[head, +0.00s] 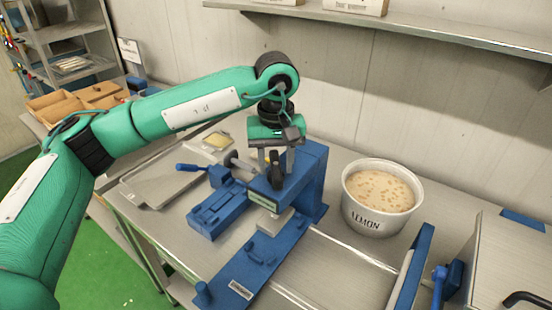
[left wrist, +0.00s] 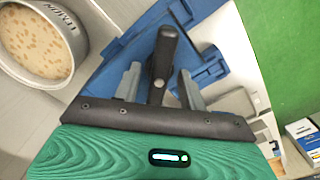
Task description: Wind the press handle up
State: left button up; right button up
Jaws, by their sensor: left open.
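The blue press (head: 312,180) stands on the steel table near the middle of the head view. The handle (left wrist: 166,50) is black with a round grey bolt in the left wrist view. My left gripper (left wrist: 160,71) is open, with one grey finger on each side of the handle there. The fingers look apart from it, and I see gaps on both sides. The handle's lower end is partly hidden by the gripper body in the wrist view. My right gripper is out of view.
A white tub (head: 379,197) of pale mix with tan bits stands right of the press. A metal tray (head: 155,185) and blue-handled clamp (head: 217,200) lie left. A blue plate (head: 240,285) lies in front. A shelf (head: 420,27) runs along the wall.

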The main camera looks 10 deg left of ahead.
pick_arm(q)
jog(key=shift+f, duration=0.15)
grip_shut()
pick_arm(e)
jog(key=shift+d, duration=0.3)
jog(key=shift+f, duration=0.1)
